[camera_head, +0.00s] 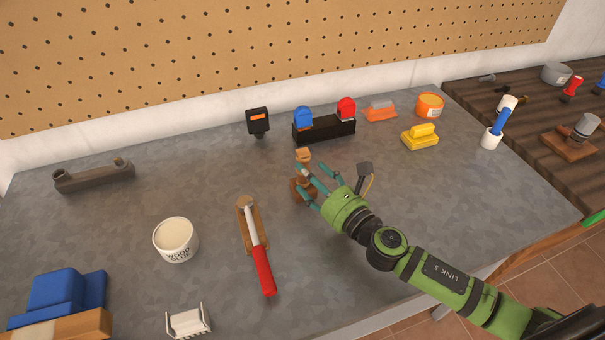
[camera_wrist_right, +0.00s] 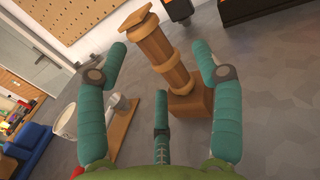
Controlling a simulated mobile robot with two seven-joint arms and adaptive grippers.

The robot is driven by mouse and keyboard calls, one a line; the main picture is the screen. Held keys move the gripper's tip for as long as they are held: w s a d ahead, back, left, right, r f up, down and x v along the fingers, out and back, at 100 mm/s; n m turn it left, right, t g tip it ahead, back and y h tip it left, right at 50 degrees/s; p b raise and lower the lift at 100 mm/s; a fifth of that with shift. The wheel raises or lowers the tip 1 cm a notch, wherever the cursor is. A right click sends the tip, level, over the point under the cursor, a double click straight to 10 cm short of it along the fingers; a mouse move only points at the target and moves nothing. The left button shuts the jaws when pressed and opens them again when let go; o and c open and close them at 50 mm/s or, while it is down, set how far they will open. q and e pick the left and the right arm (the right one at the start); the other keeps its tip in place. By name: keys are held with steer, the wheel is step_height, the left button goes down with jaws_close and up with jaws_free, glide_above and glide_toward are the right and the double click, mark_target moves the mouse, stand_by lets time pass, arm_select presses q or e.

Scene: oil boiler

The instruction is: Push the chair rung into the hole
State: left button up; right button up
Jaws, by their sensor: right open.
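The chair rung (camera_wrist_right: 167,55) is a turned brown wooden post with a wider flat cap. It stands in a square wooden block (camera_wrist_right: 190,102) whose hole is hidden by the post. In the head view the rung's cap (camera_head: 303,155) shows beyond my fingers, and the block (camera_head: 297,189) is partly covered by them. My right gripper (camera_head: 311,178) is open, with its green fingers spread around the near side of the rung. In the right wrist view the gripper (camera_wrist_right: 157,68) has a finger on either side of the post; contact cannot be told. My left gripper is out of view.
A red-handled tool on a wooden board (camera_head: 261,238) lies left of the block. A white pot (camera_head: 175,240) stands further left. A black stand with blue and red parts (camera_head: 325,129) is behind.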

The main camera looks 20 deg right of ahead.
steer(key=x, duration=0.3)
steer(key=shift+s+a+r+p, duration=0.1)
steer(key=shift+r+p, duration=0.1)
steer(key=shift+p, duration=0.1)
steer(key=shift+w+a, duration=0.15)
steer(key=shift+w, duration=0.2)
steer(key=shift+f, duration=0.15)
steer(key=c, duration=1.3)
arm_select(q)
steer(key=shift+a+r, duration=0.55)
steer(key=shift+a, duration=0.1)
